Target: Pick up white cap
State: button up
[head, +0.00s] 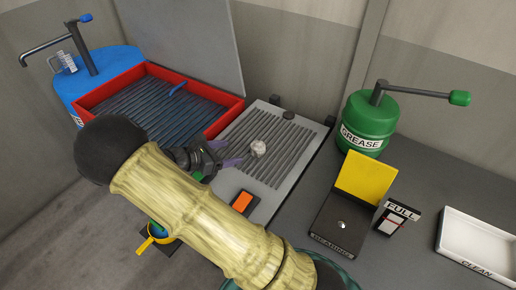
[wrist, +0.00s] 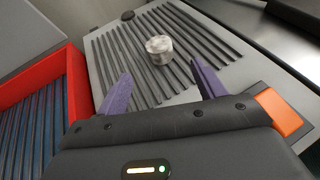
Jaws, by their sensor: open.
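The white cap (head: 258,148) is a small, round, whitish piece with grey mottling. It sits on the grey ribbed drain board (head: 312,126) beside the red tray. In the wrist view the white cap (wrist: 159,49) lies beyond my fingertips, between their lines and nearer the middle. My gripper (head: 228,153) is open, with purple fingers pointing toward the cap. In the wrist view my gripper (wrist: 158,80) has empty space between its fingers, and they appear apart from the cap. No part of the cap is hidden in the wrist view.
A red-rimmed tray (head: 236,104) stands left of the board. An orange-topped block (head: 242,202) lies near the board's front. To the right are a green grease pot (head: 368,124), a black box with yellow lid (head: 365,178), a FULL sign (head: 402,210) and a white CLEAN tray (head: 448,236).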

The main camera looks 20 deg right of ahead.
aim_at(255, 147)
jog(key=p+x, duration=0.1)
jog(key=x, duration=0.8)
jog(key=shift+w+d+f, duration=0.15)
jog(key=shift+d, duration=0.15)
jog(key=p+x, duration=0.1)
jog(key=x, duration=0.3)
jog(key=shift+d, duration=0.25)
jog(key=shift+w+f, duration=0.1)
jog(key=shift+a, duration=0.2)
